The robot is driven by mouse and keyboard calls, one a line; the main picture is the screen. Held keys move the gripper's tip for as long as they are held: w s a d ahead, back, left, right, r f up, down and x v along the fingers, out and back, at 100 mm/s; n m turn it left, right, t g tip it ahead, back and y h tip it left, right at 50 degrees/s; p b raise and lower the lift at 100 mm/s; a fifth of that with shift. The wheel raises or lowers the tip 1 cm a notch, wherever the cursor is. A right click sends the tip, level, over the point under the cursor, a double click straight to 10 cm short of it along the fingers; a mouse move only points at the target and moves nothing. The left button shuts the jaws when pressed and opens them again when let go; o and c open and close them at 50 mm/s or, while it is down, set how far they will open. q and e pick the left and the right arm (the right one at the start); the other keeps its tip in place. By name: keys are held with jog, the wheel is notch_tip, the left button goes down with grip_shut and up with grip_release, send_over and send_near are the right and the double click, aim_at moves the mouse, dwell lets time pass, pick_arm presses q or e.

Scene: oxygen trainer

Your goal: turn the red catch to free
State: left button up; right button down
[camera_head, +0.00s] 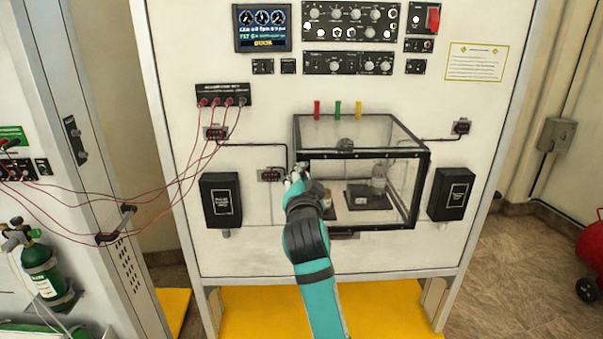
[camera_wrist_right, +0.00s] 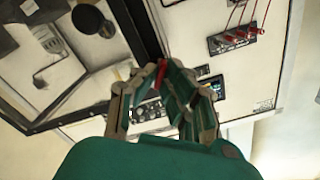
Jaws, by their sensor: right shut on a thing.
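My right gripper (camera_head: 297,174) reaches up from the bottom of the head view to the left front edge of the clear chamber (camera_head: 421,190). In the right wrist view the fingertips of this gripper (camera_wrist_right: 160,74) close together on a small red piece, the red catch (camera_wrist_right: 161,73), beside the chamber's dark frame. The fingers and wrist hide the catch in the head view, and its exact turn cannot be told. My left gripper is in neither view.
Red, green and yellow tabs (camera_head: 337,108) stand on the chamber's top. Black boxes flank it, left (camera_head: 221,200) and right (camera_head: 451,194). Red cables (camera_head: 187,180) hang at the left from a socket strip (camera_head: 223,95). A green cylinder (camera_head: 45,270) stands at the far left.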

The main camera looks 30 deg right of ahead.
jog(key=shift+a+n+p, duration=0.1)
jog(key=shift+n+p, duration=1.55)
jog(key=shift+n, duration=2.05)
jog(key=c, duration=1.5)
grip_release()
jog(key=shift+w, duration=0.1)
jog(key=shift+o, duration=0.2)
